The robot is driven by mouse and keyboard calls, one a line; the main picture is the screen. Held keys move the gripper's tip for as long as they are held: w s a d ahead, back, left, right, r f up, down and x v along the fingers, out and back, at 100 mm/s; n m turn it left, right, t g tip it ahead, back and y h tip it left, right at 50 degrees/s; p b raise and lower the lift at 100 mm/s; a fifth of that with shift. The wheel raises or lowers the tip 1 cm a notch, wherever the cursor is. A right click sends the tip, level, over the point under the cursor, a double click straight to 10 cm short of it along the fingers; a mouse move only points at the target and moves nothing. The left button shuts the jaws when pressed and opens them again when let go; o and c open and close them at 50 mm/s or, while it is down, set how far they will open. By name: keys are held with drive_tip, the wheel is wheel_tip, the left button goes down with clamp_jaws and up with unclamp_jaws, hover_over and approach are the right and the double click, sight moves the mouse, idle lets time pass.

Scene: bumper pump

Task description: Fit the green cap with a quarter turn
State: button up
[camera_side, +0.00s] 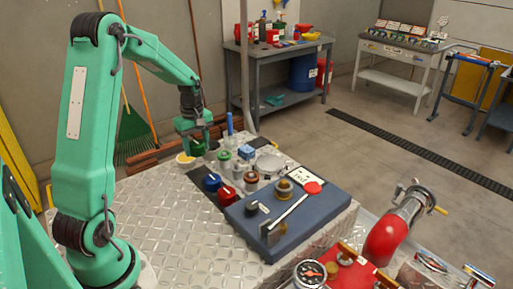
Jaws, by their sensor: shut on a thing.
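My gripper (196,143) is at the back left of the metal-plated table, pointing down. It is shut on a small green piece that looks like the green cap (197,150), partly hidden by the fingers. A yellow-rimmed pale round piece (185,158) is just below and left of it; I cannot tell whether they touch. Another green-topped piece (224,155) stands to the right, apart from the gripper. A blue cap (211,182) and a red cap (226,195) stand nearer on a dark strip.
A blue mat (290,225) holds brass and dark parts, a metal bar and a red disc (312,188). A blue upright piece (230,123) stands behind the gripper. The plated table (150,215) is clear at left.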

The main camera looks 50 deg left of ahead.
drive_tip(key=w+d+r, duration=0.3)
drive_tip(key=w+d, duration=0.5)
drive_tip(key=d, duration=0.4)
approach(284, 180)
drive_tip(key=shift+a+f, duration=0.3)
drive_tip(key=shift+a, duration=0.25)
drive_tip(key=shift+d+r, duration=0.15)
drive_tip(key=shift+d, duration=0.5)
drive_tip(key=shift+f, duration=2.45)
drive_tip(key=shift+f, duration=1.6)
idle(0.8)
